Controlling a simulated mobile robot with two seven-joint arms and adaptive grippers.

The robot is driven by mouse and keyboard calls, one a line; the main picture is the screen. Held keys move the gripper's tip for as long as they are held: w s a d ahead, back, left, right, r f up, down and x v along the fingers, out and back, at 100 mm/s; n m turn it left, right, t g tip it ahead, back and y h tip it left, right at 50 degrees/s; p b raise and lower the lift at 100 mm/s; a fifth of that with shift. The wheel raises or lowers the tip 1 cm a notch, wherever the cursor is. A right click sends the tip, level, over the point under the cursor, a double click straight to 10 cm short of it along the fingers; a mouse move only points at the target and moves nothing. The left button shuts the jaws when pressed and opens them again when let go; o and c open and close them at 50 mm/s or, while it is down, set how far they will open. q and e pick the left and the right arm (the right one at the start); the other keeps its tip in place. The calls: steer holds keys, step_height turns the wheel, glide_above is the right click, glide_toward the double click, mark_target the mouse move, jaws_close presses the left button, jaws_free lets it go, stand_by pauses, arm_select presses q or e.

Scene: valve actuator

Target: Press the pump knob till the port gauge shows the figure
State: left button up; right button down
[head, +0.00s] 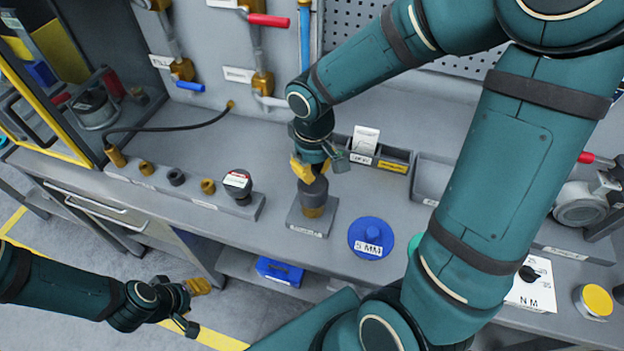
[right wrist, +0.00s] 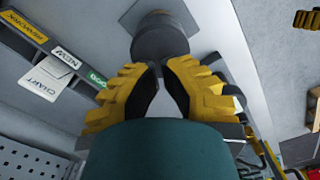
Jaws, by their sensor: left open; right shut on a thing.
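A dark grey pump knob (head: 314,190) with a brass band stands upright on a square grey base (head: 311,221) at mid-bench. My right gripper (head: 311,172) is directly above it, pointing down, with its yellow fingers shut at the knob's top. In the right wrist view, the fingertips (right wrist: 163,68) meet at the near edge of the dark round knob (right wrist: 159,38). A small dark round gauge (head: 237,183) with a white and red face is on the fitting strip to the left; its reading is too small to tell. My left gripper (head: 192,304) is open and empty, in front of the bench.
The fitting strip (head: 190,196) holds several brass and dark fittings, with a black hose at its left end. A blue disc (head: 371,238) marked "5 MM" lies right of the base. Labelled bins (head: 381,160) stand behind. A blue box (head: 279,271) sits on the shelf below.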

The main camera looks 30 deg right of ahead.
mark_target(313, 183)
steer(key=shift+f+b, duration=1.45)
steer(key=shift+f, duration=0.2)
steer(key=shift+f+b, duration=2.2)
steer(key=shift+f, duration=0.3)
steer(key=shift+r, duration=0.2)
steer(key=shift+r+p, duration=2.3)
steer(key=shift+r, duration=0.35)
steer(key=shift+r+p, duration=1.05)
steer(key=shift+r, duration=0.3)
steer(key=shift+f, duration=0.1)
